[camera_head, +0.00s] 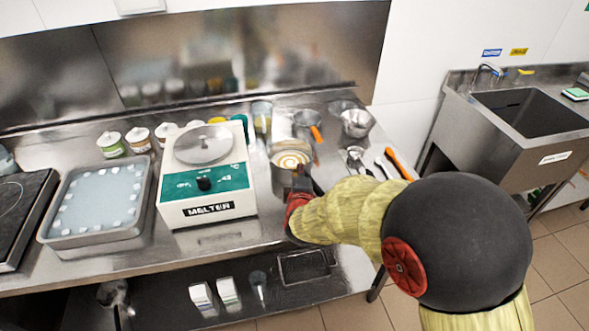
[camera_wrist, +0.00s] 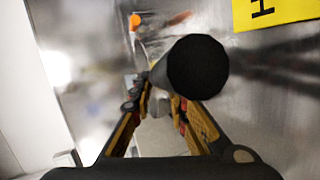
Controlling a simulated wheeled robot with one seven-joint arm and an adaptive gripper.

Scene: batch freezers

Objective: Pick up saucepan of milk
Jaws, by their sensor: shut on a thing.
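The saucepan of milk (camera_head: 290,159) stands to the right of the melter on the steel counter, with a pale, swirled surface visible inside it. My gripper (camera_head: 301,188) is at the near side of the saucepan, where its handle is. In the wrist view the black round end of the handle (camera_wrist: 198,67) points at the camera, and the fingers of my gripper (camera_wrist: 160,104) are shut on the handle. Most of the pan is hidden there behind the handle and fingers. I cannot tell whether the pan touches the counter.
The white and green melter (camera_head: 207,178) stands close on the left. A metal tray (camera_head: 145,218) is farther left. A steel bowl (camera_head: 357,123), an orange-handled pan (camera_head: 308,122) and utensils (camera_head: 381,168) lie behind and right. A sink (camera_head: 530,112) is at far right.

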